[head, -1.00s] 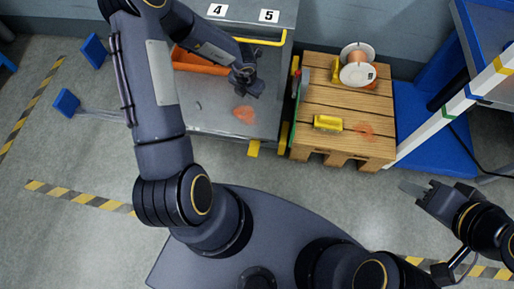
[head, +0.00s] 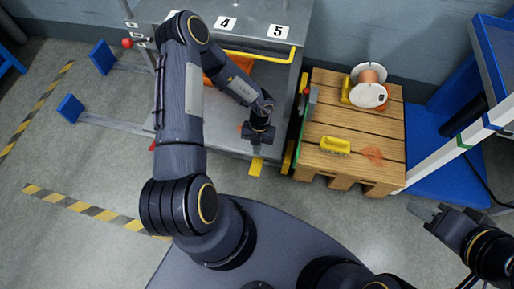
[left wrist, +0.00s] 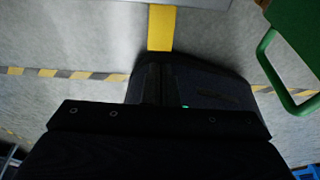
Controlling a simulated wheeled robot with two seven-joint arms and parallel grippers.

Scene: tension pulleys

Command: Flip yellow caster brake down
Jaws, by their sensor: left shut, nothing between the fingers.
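The yellow caster brake (head: 255,167) is a flat tab sticking out at the front lower edge of the grey metal cart (head: 225,145). My left gripper (head: 256,152) is shut and empty, pointing down right by the brake's cart-side end. In the left wrist view the yellow brake (left wrist: 161,28) runs out from beyond my dark shut fingers (left wrist: 163,75), which cover its near end. I cannot tell whether they touch it. My right gripper (head: 425,211) is at the right over the floor, away from the cart; its opening is unclear.
A wooden crate table (head: 320,165) right of the cart carries a yellow-handled brush (head: 335,145) and a wire spool (head: 369,85). A green frame (left wrist: 290,45) with a handle is close by in the wrist view. The floor in front is clear.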

